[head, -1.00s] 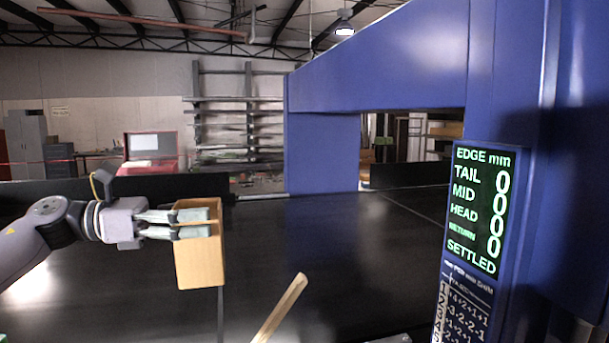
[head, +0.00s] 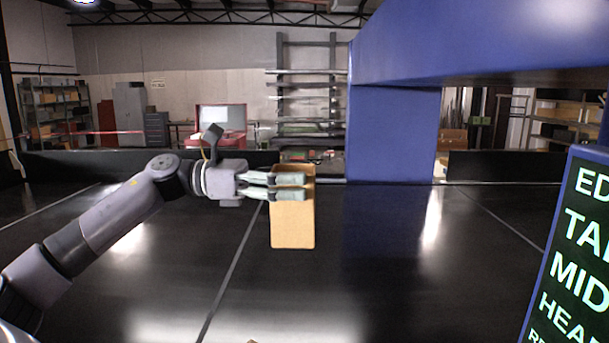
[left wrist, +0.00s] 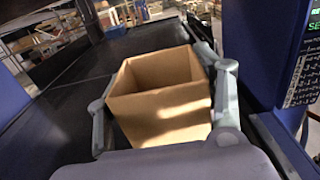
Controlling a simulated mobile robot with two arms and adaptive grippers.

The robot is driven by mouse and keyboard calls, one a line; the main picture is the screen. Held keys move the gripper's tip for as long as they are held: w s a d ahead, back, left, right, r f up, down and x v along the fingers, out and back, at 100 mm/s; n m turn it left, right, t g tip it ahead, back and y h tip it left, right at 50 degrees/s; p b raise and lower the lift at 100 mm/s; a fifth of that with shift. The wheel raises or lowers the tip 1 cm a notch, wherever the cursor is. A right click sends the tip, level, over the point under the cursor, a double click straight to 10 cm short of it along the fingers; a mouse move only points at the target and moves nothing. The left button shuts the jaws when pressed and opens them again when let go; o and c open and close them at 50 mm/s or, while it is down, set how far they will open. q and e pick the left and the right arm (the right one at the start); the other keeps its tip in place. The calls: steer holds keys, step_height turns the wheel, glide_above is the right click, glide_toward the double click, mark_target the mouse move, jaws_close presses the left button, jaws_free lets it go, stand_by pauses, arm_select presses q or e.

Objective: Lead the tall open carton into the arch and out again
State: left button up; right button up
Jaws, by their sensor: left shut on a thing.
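The tall open carton (head: 293,226) is tan and upright, on or just above the black belt in the head view; I cannot tell if its base touches. My left gripper (head: 289,187) is shut on its upper part from the left. In the left wrist view the carton (left wrist: 165,115) shows its open top, between the two fingers (left wrist: 160,108). The blue arch (head: 392,130) stands to the right, its post behind and right of the carton, its beam reaching over to the right. The carton is outside the arch opening. My right gripper is not in view.
The black belt (head: 150,290) is clear around the carton. A low dark wall (head: 90,164) runs along its far side. A display panel (head: 575,260) with green letters stands at the near right, partly cut off. Shelves (head: 308,100) stand beyond.

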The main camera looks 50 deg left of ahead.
arm_select(q)
steer(key=shift+d+r, duration=0.15)
steer(key=shift+d, duration=0.1)
steer(key=shift+w+d+p, duration=0.2)
steer(key=shift+d+p, duration=0.05)
steer(key=shift+p, duration=0.1)
steer(key=p+x, duration=0.5)
steer(key=x, duration=3.4)
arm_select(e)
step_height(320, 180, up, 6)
arm_select(q)
steer(key=b+v, duration=0.2)
steer(key=v, duration=1.1)
steer(key=b+v, duration=0.1)
steer(key=v, duration=1.2)
steer(key=b+v, duration=0.2)
steer(key=v, duration=1.1)
steer(key=shift+w+a+f+b, duration=0.1)
steer(key=shift+w+f+b, duration=0.05)
steer(key=shift+f+b, duration=0.15)
steer(key=shift+s+a+r, duration=0.2)
steer(key=shift+s+a, duration=0.3)
steer(key=shift+s, duration=0.05)
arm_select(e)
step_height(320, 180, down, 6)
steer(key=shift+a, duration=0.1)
